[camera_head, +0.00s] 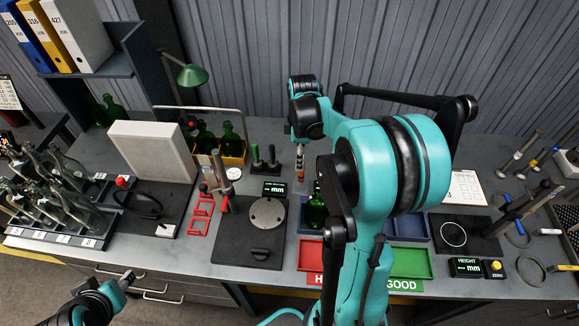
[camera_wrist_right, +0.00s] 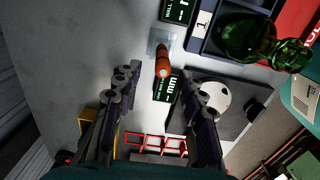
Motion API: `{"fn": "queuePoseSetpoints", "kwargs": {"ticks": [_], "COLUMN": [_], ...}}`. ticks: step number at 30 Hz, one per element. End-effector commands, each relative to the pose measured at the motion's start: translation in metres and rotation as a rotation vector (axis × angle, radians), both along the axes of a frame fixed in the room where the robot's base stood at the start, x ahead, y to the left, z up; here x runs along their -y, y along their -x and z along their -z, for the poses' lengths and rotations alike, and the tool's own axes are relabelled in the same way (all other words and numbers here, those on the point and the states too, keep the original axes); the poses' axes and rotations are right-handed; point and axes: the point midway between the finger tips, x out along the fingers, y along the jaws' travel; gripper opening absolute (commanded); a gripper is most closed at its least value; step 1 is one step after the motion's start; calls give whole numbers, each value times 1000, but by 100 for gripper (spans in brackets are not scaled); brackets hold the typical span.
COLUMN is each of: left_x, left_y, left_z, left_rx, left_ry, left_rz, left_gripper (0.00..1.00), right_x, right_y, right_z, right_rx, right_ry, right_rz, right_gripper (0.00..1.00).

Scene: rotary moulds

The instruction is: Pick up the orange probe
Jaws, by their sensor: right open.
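The orange probe (camera_head: 300,160) stands upright on the bench behind the small display, just below the end of my right arm in the head view. In the right wrist view the probe (camera_wrist_right: 163,62) shows its orange body and rises from a pale, see-through square base. My right gripper (camera_wrist_right: 161,80) is open, with its fingers on either side of the probe's line and nothing between them. I cannot tell how far the fingertips are from the probe. My left gripper (camera_head: 127,277) is at the lower left of the head view, far from the probe; its jaw state is unclear.
A black plate with a grey round disc (camera_head: 268,212) and a small mm display (camera_head: 275,188) sit near the probe. A green bottle (camera_wrist_right: 248,40) stands in a blue tray close by. Red frames (camera_head: 201,212) and a yellow crate of bottles (camera_head: 234,160) lie to the left.

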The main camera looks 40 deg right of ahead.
Motion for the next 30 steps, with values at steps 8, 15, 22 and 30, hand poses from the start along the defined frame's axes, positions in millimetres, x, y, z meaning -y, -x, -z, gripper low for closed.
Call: {"fn": "queuePoseSetpoints", "kwargs": {"ticks": [8, 15, 22, 30], "left_x": [0, 0, 0, 0], "left_y": [0, 0, 0, 0], "left_z": [13, 22, 21, 21], "left_rx": [0, 0, 0, 0], "left_ry": [0, 0, 0, 0], "left_rz": [0, 0, 0, 0], "left_gripper": [40, 40, 40, 40], "right_x": [2, 3, 3, 3], "right_y": [1, 2, 2, 2], "right_z": [38, 68, 69, 69], "right_rx": [1, 2, 2, 2], "right_ry": [1, 1, 1, 1], "right_rz": [2, 1, 1, 1], "right_gripper": [40, 40, 40, 0]}}
